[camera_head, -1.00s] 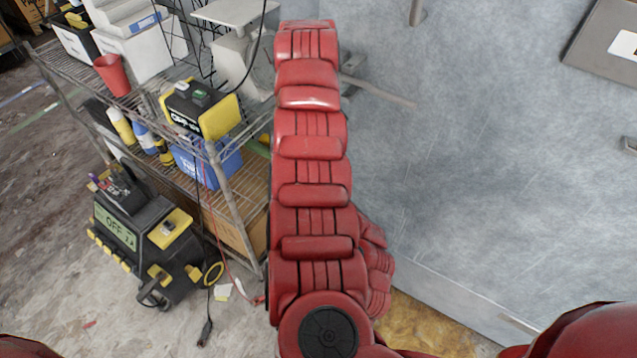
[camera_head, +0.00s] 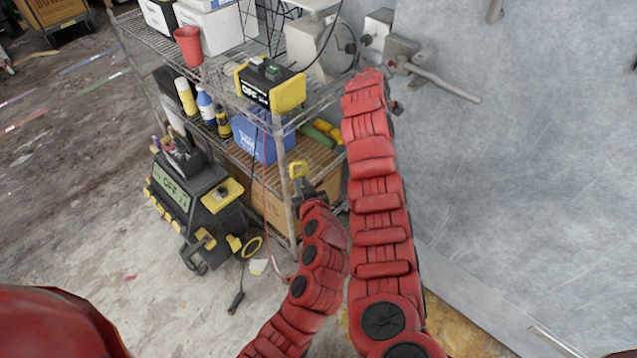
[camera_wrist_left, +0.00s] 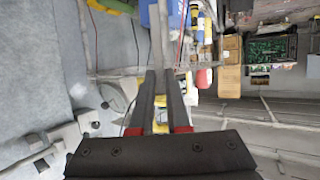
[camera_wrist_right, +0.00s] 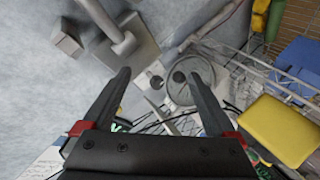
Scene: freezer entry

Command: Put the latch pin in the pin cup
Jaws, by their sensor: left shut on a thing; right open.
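My left gripper (camera_head: 306,187) is in front of the wire rack, its jaws nearly together in the left wrist view (camera_wrist_left: 161,74). The pin's shaft cannot be made out. My right gripper (camera_wrist_right: 158,74) is open and empty, facing the wall latch (camera_wrist_right: 120,40) with its lever; in the head view my forearm mostly hides it. A red cup (camera_head: 188,45), possibly the pin cup, stands upright on the upper shelf, also in the left wrist view (camera_wrist_left: 203,77).
The wire rack (camera_head: 218,160) holds a yellow-black device (camera_head: 270,85), a round-dial scale (camera_head: 318,45), white boxes, bottles and a blue bin (camera_head: 262,137). A black-yellow meter unit (camera_head: 190,195) stands on the floor. A grey wall is at the right. Left floor is open.

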